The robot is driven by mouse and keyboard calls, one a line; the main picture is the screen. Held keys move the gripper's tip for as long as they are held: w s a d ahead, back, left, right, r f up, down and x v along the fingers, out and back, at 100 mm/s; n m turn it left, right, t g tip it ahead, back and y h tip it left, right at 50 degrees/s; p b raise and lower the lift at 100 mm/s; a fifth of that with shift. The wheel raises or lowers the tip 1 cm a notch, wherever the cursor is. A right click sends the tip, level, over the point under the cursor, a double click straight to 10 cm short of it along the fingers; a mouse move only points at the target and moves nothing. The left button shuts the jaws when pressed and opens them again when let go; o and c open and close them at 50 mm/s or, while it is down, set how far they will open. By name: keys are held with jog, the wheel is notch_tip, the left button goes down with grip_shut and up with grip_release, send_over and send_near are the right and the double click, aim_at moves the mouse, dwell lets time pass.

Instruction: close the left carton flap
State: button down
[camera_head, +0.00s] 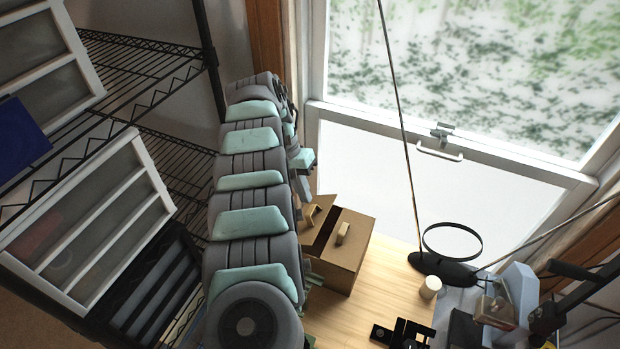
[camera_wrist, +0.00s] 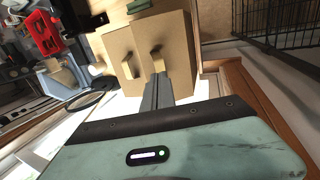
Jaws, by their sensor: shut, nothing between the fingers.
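A brown cardboard carton (camera_head: 333,268) stands on the wooden table, partly hidden behind my arm. Its right flap, with a tan block handle (camera_head: 343,233), lies flat. Its left flap (camera_head: 318,208), with its own tan handle, is raised at a tilt, and a dark gap shows beside it. In the wrist view the carton (camera_wrist: 182,35) is ahead of my fingers, with the left flap's handle (camera_wrist: 157,60) on the right and the other handle (camera_wrist: 127,70) on the left. My gripper (camera_wrist: 157,80) is shut and empty, its tips close to the left flap's handle; contact cannot be told.
On the wooden table (camera_head: 385,290), a white cylinder (camera_head: 430,287) and a black-based ring stand (camera_head: 445,268) are right of the carton. Black parts (camera_head: 402,333) lie at the front. A wire shelf (camera_head: 130,75) with framed panels is at left. A window is behind.

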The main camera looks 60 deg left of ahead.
aim_at(311, 209)
jog(key=shift+x, duration=1.45)
jog(key=shift+w+f, duration=0.1)
jog(key=shift+w, duration=0.05)
